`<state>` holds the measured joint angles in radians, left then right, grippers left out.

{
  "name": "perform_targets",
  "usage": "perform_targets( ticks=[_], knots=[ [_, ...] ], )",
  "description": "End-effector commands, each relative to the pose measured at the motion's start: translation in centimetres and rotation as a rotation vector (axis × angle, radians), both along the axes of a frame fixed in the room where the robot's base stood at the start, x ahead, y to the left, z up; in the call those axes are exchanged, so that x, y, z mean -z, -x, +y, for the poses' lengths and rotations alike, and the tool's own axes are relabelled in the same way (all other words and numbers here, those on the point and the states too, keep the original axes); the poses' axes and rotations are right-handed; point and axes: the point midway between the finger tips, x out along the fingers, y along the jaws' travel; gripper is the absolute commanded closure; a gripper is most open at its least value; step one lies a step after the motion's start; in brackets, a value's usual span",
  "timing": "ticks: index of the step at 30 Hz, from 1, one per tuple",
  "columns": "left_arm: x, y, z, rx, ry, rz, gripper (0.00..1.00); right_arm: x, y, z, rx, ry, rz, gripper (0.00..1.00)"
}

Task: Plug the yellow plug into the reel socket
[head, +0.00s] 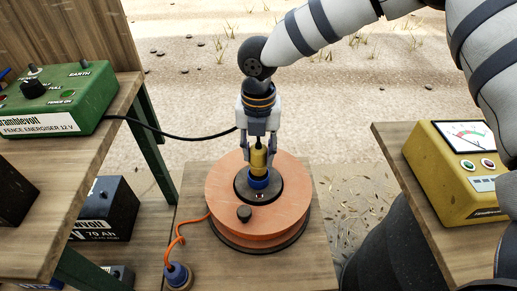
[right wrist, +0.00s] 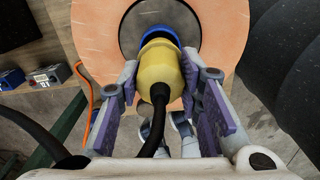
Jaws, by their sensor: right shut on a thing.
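The yellow plug (head: 258,160) stands upright over the middle of the orange reel (head: 223,189). My right gripper (head: 259,149) points down and is shut on the plug; its purple pads flank the plug (right wrist: 160,69) in the right wrist view. The plug's lower end meets the blue reel socket (head: 259,182) on the reel's dark hub. A blue rim (right wrist: 160,34) shows beyond the plug in the right wrist view. I cannot tell how deep the plug sits. My left gripper is not in view.
A green fence energiser (head: 60,97) sits on the left bench, with a black cable running toward my gripper. A blue connector (head: 178,276) on an orange cable lies front left of the reel. A yellow meter (head: 457,170) stands at right. A dark battery (head: 104,210) is below left.

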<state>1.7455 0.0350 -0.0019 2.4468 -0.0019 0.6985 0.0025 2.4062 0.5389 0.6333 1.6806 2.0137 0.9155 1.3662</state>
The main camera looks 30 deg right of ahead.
Motion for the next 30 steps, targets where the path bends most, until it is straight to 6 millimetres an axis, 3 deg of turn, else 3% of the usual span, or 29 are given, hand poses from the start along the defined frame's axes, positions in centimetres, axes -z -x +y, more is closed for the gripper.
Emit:
perform_targets(
  ticks=[17,30],
  knots=[
    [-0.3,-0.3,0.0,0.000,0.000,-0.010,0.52,0.2,0.0,0.0,0.000,0.000,-0.001,0.97],
    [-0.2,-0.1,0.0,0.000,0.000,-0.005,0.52,1.5,0.0,0.0,0.000,0.000,0.000,0.97]
  ],
)
